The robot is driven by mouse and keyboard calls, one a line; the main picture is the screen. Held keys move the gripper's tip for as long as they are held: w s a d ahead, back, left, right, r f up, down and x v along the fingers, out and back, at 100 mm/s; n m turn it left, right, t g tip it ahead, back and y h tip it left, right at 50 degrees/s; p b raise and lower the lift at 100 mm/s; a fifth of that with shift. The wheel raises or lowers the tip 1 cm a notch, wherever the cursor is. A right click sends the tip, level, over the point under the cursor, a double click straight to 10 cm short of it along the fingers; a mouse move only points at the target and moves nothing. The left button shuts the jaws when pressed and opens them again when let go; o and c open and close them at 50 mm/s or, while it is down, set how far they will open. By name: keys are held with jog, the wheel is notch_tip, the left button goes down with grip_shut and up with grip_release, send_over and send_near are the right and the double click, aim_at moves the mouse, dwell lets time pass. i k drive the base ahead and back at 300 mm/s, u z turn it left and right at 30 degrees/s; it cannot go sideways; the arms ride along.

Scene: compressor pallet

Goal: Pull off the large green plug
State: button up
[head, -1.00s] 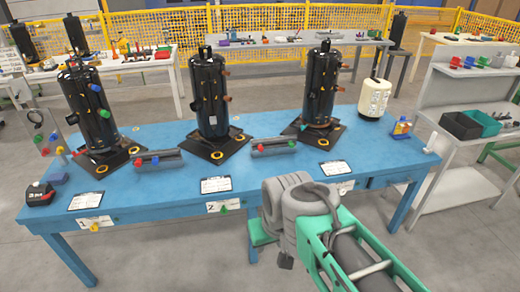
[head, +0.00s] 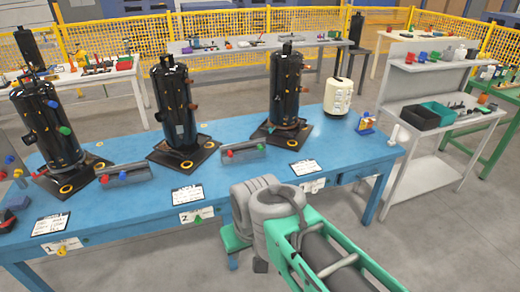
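A round green plug (head: 65,131) sits on the side of the left black compressor (head: 42,118), near a red one. A second green piece (head: 198,219) is at the front edge of the blue table, by the number 2 tag. I cannot tell from this view which is the large one. The middle compressor (head: 172,118) and the right compressor (head: 286,82) show orange and dark fittings, and I make out no green plug on them. My arm's grey and green links cross the lower right.
The blue table (head: 130,215) carries small grey trays (head: 243,153) with coloured plugs, paper sheets and a cream canister (head: 337,96). A grey workbench (head: 430,150) with black and teal bins stands at right. Open floor lies in front of the table.

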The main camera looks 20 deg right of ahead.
aim_at(66, 131)
jog(key=u, duration=0.3)
jog(key=i, duration=0.45)
jog(key=u, duration=0.9)
jog(key=i, duration=0.95)
jog(key=u, duration=0.4)
jog(key=i, duration=0.7)
jog(key=z, duration=0.05)
